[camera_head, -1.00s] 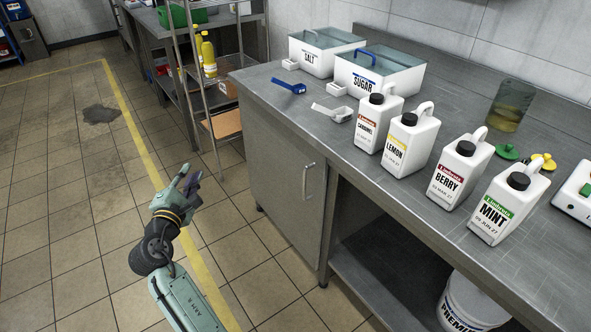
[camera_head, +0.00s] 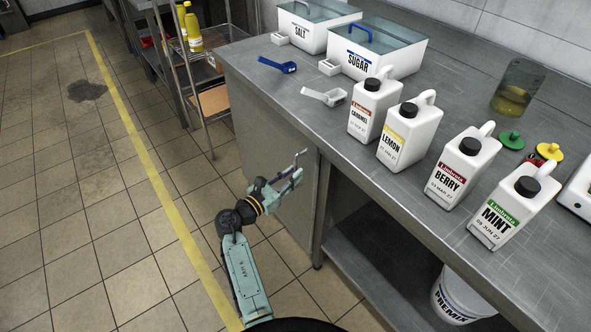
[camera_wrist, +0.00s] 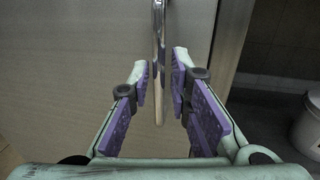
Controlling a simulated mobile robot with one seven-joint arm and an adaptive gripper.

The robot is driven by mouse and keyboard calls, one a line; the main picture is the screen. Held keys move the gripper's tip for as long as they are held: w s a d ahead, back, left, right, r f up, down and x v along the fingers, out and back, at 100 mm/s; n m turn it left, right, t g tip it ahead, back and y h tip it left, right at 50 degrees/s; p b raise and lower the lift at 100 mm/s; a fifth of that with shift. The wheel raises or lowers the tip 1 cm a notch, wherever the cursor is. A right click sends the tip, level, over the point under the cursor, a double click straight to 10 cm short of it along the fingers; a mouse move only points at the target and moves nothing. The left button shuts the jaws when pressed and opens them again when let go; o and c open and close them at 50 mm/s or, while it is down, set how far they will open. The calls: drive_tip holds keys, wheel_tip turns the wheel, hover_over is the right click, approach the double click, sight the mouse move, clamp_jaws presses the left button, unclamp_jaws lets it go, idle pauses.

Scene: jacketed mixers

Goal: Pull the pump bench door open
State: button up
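The pump bench door (camera_head: 262,130) is the flat grey metal panel under the left end of the bench; it appears shut. It also fills the left of the wrist view (camera_wrist: 70,60). Its upright metal bar handle (camera_wrist: 159,90) runs down the middle of the wrist view. In the head view my gripper largely covers the handle. My gripper (camera_head: 291,177) is at the door front. In the wrist view its purple-padded fingers (camera_wrist: 160,75) are apart, one on each side of the handle, with narrow gaps visible. I cannot make out firm contact on either side.
The bench top (camera_head: 310,125) holds several white jugs, a salt bin (camera_head: 312,30), a sugar bin (camera_head: 378,50) and scoops. An open shelf with a white bucket (camera_head: 462,298) lies right of the door. A wire rack (camera_head: 205,75) stands left. The floor before the door is free.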

drive_tip(key=shift+x, duration=1.05)
clamp_jaws()
